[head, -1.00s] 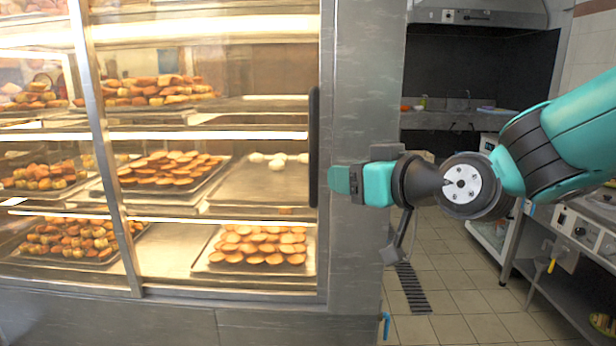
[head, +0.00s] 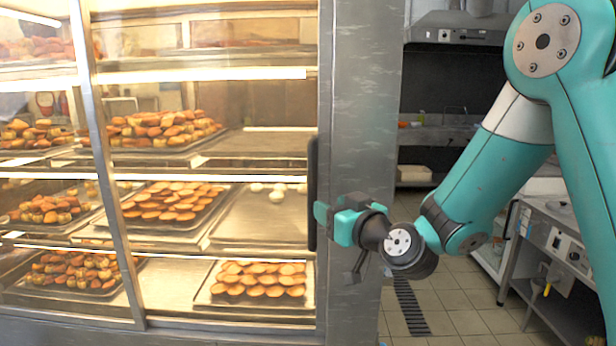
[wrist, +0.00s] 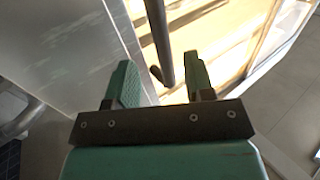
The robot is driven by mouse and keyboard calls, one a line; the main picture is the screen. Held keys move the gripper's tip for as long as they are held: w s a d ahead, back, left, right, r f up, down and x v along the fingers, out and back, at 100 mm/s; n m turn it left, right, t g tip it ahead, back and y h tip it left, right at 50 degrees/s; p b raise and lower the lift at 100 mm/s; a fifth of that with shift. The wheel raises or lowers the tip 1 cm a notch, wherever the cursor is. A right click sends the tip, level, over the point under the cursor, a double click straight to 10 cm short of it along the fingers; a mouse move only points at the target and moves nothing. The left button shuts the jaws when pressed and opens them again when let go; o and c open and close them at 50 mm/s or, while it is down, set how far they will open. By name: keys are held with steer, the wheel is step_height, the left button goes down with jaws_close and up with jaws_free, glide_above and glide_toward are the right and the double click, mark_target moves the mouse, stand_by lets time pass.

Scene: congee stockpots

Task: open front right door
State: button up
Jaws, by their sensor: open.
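The front right door (head: 210,70) is a glass panel in a metal frame on the lit display case. It looks shut. Its dark upright bar handle (head: 313,195) is at the door's right edge. My gripper (head: 322,213) is open at the lower half of the handle, coming from the right. In the wrist view the handle (wrist: 158,35) runs down toward the gap between the two teal fingers of my gripper (wrist: 160,80). Its lower end shows between the fingertips. I cannot tell whether a finger touches it.
Trays of pastries (head: 258,280) sit on shelves behind the glass. A grey metal pillar (head: 360,120) stands right beside the handle. Further right are a tiled floor (head: 460,320) with a drain grate and a steel counter (head: 565,250).

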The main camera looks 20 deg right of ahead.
mark_target(315, 198)
steer(key=p+x, duration=0.5)
steer(key=x, duration=0.4)
steer(key=shift+r+p, duration=0.1)
steer(key=shift+p, duration=0.3)
steer(key=shift+w+a, duration=0.1)
steer(key=shift+w, duration=0.2)
jaws_close()
